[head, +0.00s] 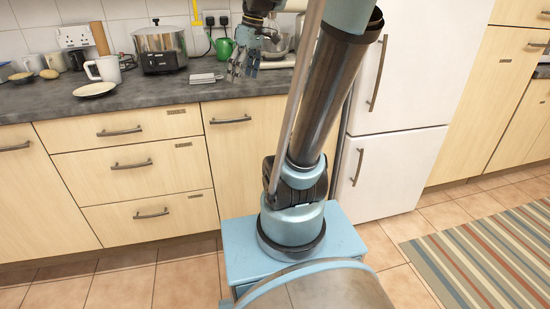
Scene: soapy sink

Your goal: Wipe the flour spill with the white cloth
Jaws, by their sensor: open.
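My gripper (243,70) hangs over the grey countertop with its fingers pointing down. It is open, and nothing shows between its fingers. A small flat whitish item (205,78) lies on the counter just left of my gripper; it is too small to tell if it is the white cloth. A pale patch (275,65) shows on the counter right of my gripper, partly hidden by my arm; I cannot tell whether it is the flour.
A slow cooker (160,50), a white mug (103,69) and a saucer (94,90) stand left on the counter (150,90). A green jug (224,49) and metal bowl (275,46) stand behind my gripper. A white fridge (405,70) stands right.

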